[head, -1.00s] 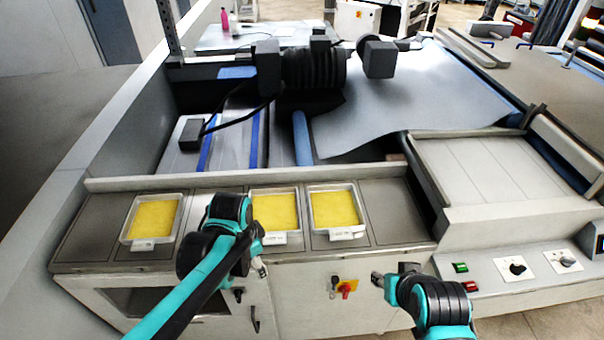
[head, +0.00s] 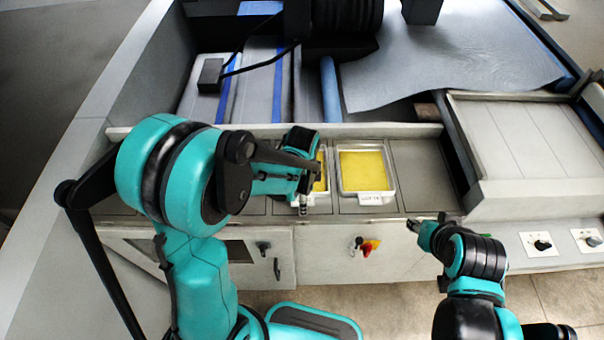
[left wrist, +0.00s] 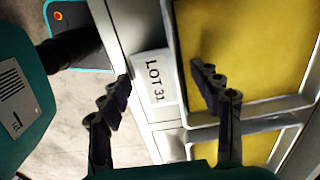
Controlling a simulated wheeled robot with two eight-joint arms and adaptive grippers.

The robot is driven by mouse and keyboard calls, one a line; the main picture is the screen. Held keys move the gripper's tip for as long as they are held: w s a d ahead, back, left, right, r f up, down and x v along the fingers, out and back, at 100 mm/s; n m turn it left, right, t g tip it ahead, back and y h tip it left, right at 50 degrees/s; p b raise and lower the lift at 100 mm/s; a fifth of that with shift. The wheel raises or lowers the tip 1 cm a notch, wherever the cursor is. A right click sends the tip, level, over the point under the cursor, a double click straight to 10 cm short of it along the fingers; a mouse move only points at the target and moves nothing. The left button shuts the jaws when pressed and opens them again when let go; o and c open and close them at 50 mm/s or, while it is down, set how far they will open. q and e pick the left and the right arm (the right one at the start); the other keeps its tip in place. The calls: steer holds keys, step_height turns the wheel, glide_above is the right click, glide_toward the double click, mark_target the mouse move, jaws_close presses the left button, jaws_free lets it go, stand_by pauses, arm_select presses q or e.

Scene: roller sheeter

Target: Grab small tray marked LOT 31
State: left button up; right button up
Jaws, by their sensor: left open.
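The LOT 31 tray (left wrist: 245,50) is a shallow metal tray with a yellow filling and a white front label (left wrist: 157,82) reading LOT 31. In the left wrist view my left gripper (left wrist: 163,88) is open, one finger on each side of the label, with no visible grip on it. In the head view my left gripper (head: 303,203) is at the front edge of the middle tray (head: 321,183), which my arm partly hides. My right gripper (head: 428,222) is in front of the cabinet, away from the trays; its jaw opening is unclear.
Another yellow-filled tray (head: 366,166) stands just right of the middle one; its label is too small to read. Bare counter (head: 422,178) lies right of it. A low ledge (head: 400,131) runs behind the trays.

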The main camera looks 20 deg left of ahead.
arm_select(q)
steer(key=shift+f, duration=0.1)
jaws_close()
stand_by(0.3)
